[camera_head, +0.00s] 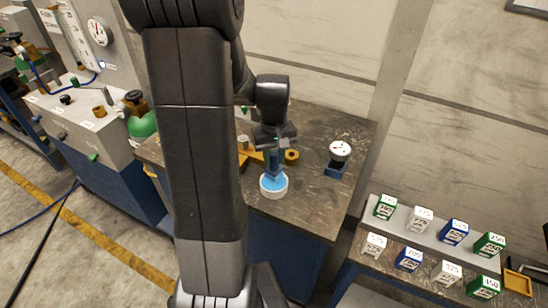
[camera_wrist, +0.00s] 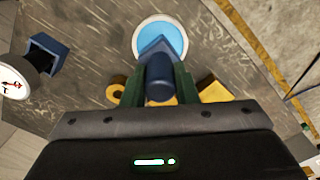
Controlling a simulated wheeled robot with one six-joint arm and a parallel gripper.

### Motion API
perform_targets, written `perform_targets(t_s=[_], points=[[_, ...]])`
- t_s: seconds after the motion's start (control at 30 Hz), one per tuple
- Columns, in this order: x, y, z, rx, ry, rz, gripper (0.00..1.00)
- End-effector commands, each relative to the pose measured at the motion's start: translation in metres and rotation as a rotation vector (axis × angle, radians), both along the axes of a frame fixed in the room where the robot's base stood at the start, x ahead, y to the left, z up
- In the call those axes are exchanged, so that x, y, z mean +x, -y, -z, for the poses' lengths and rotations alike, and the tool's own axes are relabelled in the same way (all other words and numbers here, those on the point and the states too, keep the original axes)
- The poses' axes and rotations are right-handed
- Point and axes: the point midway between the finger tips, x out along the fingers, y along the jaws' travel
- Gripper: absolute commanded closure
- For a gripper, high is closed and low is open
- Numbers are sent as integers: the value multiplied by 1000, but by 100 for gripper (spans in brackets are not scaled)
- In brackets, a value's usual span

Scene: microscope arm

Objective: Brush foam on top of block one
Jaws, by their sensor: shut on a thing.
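My gripper (camera_head: 272,150) is shut on a blue tool with a round handle (camera_wrist: 159,86), which I take to be the brush. The gripper's dark green fingers flank the handle in the wrist view. The tool's wider blue end points at a round white dish (camera_head: 274,194) with light blue contents (camera_wrist: 178,38). This end overlaps the dish in both views; I cannot tell whether it touches the contents. Yellow pieces (camera_head: 291,156) lie on the bench behind the gripper and are partly hidden. I cannot tell which thing is block one.
The dish stands on a dark, worn bench (camera_head: 318,206). A white gauge on a blue base (camera_head: 337,169) stands to the right. Several small numbered boxes (camera_head: 409,259) stand on a lower bench at right. A machine with a green cylinder (camera_head: 141,126) is at left.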

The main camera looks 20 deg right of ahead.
Motion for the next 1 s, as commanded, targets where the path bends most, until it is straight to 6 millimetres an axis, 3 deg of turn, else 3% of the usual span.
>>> perform_targets(t_s=[0.47,1.0], points=[[0,0,-41,-1,1,0,96],[0,0,-42,0,1,0,96]])
